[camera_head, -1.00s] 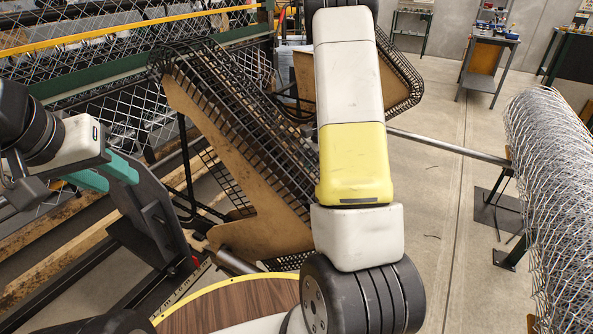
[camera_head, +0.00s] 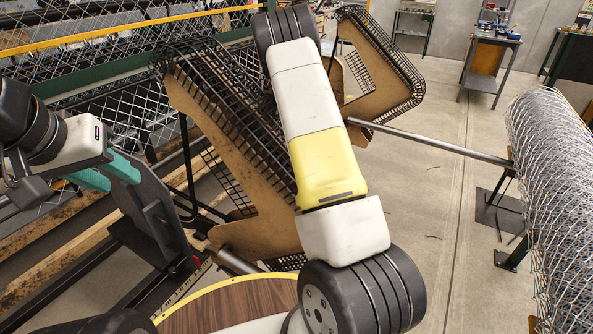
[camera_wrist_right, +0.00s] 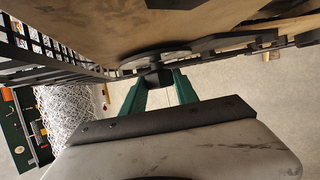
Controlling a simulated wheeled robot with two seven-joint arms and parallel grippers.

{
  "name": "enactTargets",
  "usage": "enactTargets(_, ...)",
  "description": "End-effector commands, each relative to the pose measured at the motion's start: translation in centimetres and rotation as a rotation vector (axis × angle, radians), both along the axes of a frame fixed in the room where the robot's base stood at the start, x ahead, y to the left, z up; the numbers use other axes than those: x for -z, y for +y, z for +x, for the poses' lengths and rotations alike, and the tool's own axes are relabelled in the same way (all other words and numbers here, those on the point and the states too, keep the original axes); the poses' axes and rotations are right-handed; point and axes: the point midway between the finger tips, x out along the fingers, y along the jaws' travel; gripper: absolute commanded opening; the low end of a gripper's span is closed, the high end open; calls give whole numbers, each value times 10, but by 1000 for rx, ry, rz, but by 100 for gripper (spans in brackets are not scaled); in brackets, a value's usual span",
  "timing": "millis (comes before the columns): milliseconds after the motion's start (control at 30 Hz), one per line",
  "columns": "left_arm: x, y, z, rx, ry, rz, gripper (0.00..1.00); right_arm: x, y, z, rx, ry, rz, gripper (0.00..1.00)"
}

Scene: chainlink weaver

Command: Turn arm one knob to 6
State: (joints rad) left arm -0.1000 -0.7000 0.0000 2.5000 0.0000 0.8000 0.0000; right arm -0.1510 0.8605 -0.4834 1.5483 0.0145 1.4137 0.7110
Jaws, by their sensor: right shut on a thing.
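In the right wrist view, my right gripper (camera_wrist_right: 158,82) has its two green fingers closed in on a small dark block, the knob (camera_wrist_right: 154,77). The knob sits below a dark round plate (camera_wrist_right: 150,58) under a tan panel. Number markings on it do not show. In the head view, my right arm covers the middle, and its gripper and the knob are hidden. My left gripper (camera_head: 108,175) is at the left with its green fingers apart and nothing visible between them.
Tan panels with black wire grids (camera_head: 235,165) stand around my right arm. A metal bar (camera_head: 430,140) runs to a large chain-link roll (camera_head: 555,180) at the right. A round wooden top (camera_head: 230,305) is at the bottom. The floor beyond the bar looks open.

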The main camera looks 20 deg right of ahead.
Motion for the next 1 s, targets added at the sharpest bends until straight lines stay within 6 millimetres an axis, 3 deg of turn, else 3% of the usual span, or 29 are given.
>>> enactTargets(633,0,0,0,0,0,0,36,-1,2,1,-1,44,-38,0)
enactTargets(667,0,0,0,0,0,0,36,-1,2,1,-1,44,-38,40)
enactTargets(733,0,0,0,0,0,0,36,-1,2,1,-1,44,-38,53)
enactTargets(767,0,0,0,0,0,0,36,0,1,1,-1,44,-38,58)
enactTargets(1000,0,0,0,0,0,0,36,0,1,1,-1,44,-39,58)
